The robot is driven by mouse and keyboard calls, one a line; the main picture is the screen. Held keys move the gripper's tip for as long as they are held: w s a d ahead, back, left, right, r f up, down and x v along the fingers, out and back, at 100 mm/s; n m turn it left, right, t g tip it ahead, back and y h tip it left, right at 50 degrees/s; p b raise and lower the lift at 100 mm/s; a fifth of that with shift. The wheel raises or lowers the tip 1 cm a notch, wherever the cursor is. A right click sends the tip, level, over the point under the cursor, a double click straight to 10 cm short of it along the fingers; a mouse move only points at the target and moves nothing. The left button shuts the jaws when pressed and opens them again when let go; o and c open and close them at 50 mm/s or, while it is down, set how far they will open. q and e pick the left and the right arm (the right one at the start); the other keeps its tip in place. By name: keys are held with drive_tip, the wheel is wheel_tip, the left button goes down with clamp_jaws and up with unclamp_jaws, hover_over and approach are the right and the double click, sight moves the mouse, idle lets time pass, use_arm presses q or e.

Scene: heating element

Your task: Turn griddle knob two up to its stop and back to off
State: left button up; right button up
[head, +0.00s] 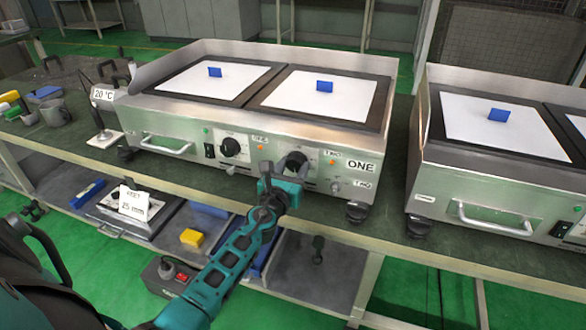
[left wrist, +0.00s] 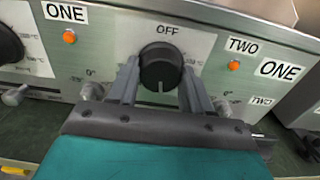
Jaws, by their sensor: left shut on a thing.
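Griddle knob two (head: 296,158) is a black round knob on the steel front panel of the left griddle (head: 345,172), by the label TWO. In the left wrist view this knob (left wrist: 160,66) sits under the word OFF, and a pale mark on its face points straight down, away from OFF. My left gripper (head: 282,175) reaches the panel from the front. Its two fingers (left wrist: 160,88) stand on either side of the knob, shut on it. An orange lamp (left wrist: 234,66) sits right of the knob. My right gripper is not in view.
Knob one (head: 231,147) is left of knob two, with small metal taps (head: 335,187) low on the panel. A second griddle (head: 480,190) stands to the right.

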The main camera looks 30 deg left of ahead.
use_arm(q)
drive_tip(key=c, duration=0.4)
